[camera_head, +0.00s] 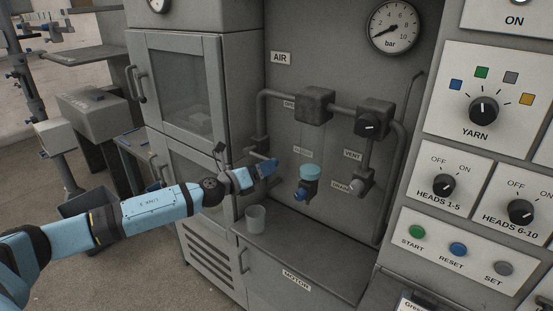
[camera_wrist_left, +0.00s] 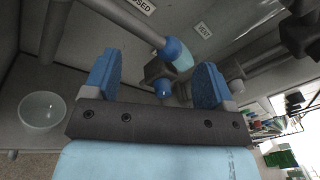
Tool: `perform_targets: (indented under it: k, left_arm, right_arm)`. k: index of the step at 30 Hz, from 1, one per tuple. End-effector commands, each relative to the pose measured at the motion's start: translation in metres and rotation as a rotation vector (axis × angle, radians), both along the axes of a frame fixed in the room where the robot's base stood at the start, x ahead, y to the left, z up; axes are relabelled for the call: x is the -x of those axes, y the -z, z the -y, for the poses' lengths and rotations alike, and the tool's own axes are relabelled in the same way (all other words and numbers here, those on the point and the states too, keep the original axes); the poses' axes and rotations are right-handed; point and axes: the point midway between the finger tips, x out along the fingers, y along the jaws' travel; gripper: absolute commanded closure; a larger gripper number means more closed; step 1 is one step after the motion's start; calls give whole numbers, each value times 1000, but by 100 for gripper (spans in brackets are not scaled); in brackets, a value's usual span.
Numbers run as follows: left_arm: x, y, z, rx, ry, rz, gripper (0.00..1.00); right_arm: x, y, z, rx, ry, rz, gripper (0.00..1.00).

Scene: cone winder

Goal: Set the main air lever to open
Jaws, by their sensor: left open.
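The main air lever (camera_wrist_left: 150,32) is a grey bar with a blue end in the left wrist view. It slants down from the upper left, near the CLOSED label (camera_wrist_left: 140,5). In the head view, my gripper and the lever overlap near the left pipe, so the lever is hard to make out. The CLOSED label (camera_head: 302,153) is to the right there, and the OPEN label (camera_head: 288,104) is above. My left gripper (camera_head: 266,168) is open. Its blue fingers (camera_wrist_left: 157,80) have nothing clearly between them; the lever's end appears just beyond. Contact cannot be told. My right gripper is out of view.
A teal bowl (camera_head: 310,172) with a blue knob hangs right of my gripper. A valve block (camera_head: 373,118) stands further right. A clear cup (camera_head: 256,218) stands on the ledge (camera_head: 310,262) below. The cabinet (camera_head: 185,90) is left, the button panel (camera_head: 455,250) right.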

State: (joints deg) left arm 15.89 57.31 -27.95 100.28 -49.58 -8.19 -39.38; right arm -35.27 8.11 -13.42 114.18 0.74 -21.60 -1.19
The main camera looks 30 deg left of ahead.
Motion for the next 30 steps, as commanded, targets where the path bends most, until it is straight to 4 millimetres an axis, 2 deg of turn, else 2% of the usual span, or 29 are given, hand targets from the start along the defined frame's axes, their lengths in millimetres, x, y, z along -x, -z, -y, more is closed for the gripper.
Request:
perform_targets:
  k: [3, 10, 15, 23, 30]
  left_arm:
    - [-21, -4, 6, 2, -2, 2, 22]
    - [-50, -2, 14, 1, -1, 1, 22]
    - [-58, -1, 16, 0, -1, 1, 22]
    - [-59, 0, 17, 0, 0, 0, 22]
    - [-59, 0, 17, -1, -1, 1, 77]
  right_arm:
    - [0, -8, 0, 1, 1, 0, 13]
    - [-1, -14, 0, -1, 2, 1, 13]
    - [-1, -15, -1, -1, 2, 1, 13]
    - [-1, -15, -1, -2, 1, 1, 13]
    - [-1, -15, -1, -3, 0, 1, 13]
